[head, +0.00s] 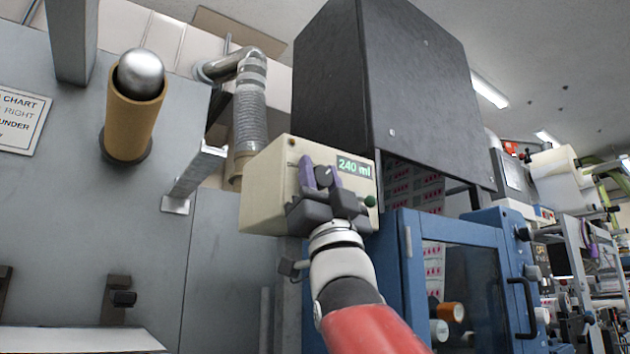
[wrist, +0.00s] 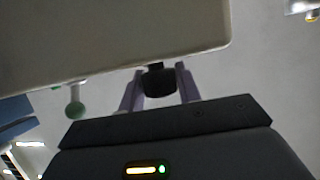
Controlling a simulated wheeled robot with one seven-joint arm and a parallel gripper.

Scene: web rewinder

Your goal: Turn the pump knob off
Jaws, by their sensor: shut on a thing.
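The pump is a cream box (head: 268,190) in the middle of the head view, with a green display (head: 354,167) reading "240 ml". Its dark round knob (head: 323,176) is on the front face, left of the display. My gripper (head: 321,174) has its two purple fingers on either side of the knob and is shut on it. In the wrist view the dark knob (wrist: 158,82) sits between the purple fingers of my gripper (wrist: 159,84), below the pump box (wrist: 110,45). The fingers hide part of the knob, and I cannot tell its setting.
A green ball-ended part (head: 370,201) sticks out at the pump's lower right, close to my gripper. A large dark box (head: 400,80) is above and behind. A blue-framed cabinet (head: 455,235) stands to the right. A tan roller (head: 132,125) juts out at left.

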